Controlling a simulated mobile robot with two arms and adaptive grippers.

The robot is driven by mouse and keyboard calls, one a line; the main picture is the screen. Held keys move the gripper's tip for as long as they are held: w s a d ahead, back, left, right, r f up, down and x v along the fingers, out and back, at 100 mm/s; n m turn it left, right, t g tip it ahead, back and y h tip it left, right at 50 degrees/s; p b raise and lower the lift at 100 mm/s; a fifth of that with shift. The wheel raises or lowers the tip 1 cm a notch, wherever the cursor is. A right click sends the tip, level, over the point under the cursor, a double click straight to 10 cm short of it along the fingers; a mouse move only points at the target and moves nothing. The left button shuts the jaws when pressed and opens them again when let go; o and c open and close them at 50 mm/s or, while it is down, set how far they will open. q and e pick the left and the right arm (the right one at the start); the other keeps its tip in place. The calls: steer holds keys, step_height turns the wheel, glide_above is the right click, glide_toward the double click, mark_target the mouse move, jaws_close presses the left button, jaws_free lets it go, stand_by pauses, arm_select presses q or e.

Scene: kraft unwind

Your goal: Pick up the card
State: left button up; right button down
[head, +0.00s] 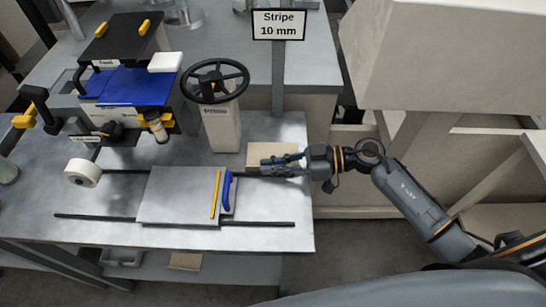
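A tan card (258,152) lies near the right edge of the grey metal table, just right of the handwheel post. My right gripper (264,167) comes in from the right, its fingers pointing left over the card's near edge and hiding part of it. The fingertips look apart, with a narrow gap between them. I cannot tell whether they touch the card. My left gripper is not in view.
The black handwheel (215,81) on its post stands left of the card. A flat grey plate (172,195) with a yellow strip and a blue-handled tool (226,191) lies in front. A white roll (82,172) and a blue-and-black machine (127,87) are at left. A sign (279,25) reads "Stripe 10 mm".

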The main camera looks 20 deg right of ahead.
stand_by(0.4)
steer(key=shift+r, duration=0.6)
steer(key=s+a+r+p, duration=0.4)
steer(key=s+a+r, duration=0.5)
steer(key=s+r, duration=0.1)
steer(key=shift+s+a+r, duration=0.2)
steer(key=shift+a+r, duration=0.05)
steer(key=shift+r, duration=0.65)
